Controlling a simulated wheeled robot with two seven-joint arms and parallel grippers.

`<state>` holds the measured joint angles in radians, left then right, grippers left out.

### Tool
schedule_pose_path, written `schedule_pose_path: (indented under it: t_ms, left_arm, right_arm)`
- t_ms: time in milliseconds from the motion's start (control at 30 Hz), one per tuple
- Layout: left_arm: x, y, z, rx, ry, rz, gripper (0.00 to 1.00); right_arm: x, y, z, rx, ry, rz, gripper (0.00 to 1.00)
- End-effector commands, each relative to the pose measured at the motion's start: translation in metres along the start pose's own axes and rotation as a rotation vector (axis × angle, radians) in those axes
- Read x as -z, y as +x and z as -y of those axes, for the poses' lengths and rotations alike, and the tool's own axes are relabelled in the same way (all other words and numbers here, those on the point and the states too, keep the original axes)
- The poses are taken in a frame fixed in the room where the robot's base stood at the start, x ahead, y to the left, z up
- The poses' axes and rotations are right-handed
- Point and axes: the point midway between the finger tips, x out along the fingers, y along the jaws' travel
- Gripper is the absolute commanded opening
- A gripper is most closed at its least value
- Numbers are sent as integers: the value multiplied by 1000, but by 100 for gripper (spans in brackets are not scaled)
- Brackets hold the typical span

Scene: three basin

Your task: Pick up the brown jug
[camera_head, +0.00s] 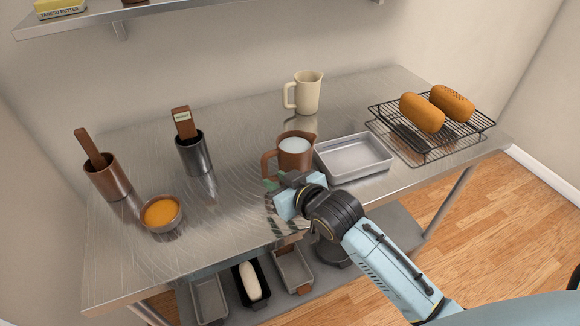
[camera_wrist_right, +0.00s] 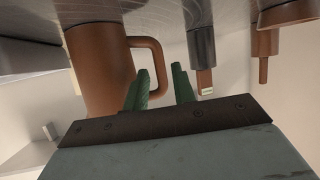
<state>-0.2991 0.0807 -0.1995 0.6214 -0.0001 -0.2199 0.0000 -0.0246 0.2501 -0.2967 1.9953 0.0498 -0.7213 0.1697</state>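The brown jug (camera_head: 295,160) stands upright on the metal table with pale liquid inside; its handle points left. My right gripper (camera_head: 273,184) is in front of the jug, near the lower part of the handle. In the right wrist view the jug (camera_wrist_right: 98,68) appears upside down, with its handle to the right. My left gripper is not in view.
A grey metal tray (camera_head: 356,168) sits right beside the jug. A cream jug (camera_head: 307,93) stands behind. A wire rack (camera_head: 463,143) with two loaves is at right. A dark cup (camera_head: 196,155), brown cup (camera_head: 104,178) and orange-filled bowl (camera_head: 161,228) are at left.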

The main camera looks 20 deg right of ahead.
Motion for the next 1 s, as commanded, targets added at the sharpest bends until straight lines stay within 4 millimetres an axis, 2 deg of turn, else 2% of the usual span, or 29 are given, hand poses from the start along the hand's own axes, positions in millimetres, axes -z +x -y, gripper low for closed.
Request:
schedule_pose_path:
  t_ms: [400,667,700,900,1000]
  left_arm:
    - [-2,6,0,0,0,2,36]
    - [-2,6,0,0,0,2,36]
    - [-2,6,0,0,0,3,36]
    - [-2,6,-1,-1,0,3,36]
    - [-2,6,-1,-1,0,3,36]
  right_arm:
    - [-2,48,-3,-1,0,1,26]
    - [-2,51,-3,0,0,1,26]
    - [-2,51,-3,0,0,1,25]
    - [-2,51,-3,0,0,1,0]
    - [-2,51,-3,0,0,1,0]
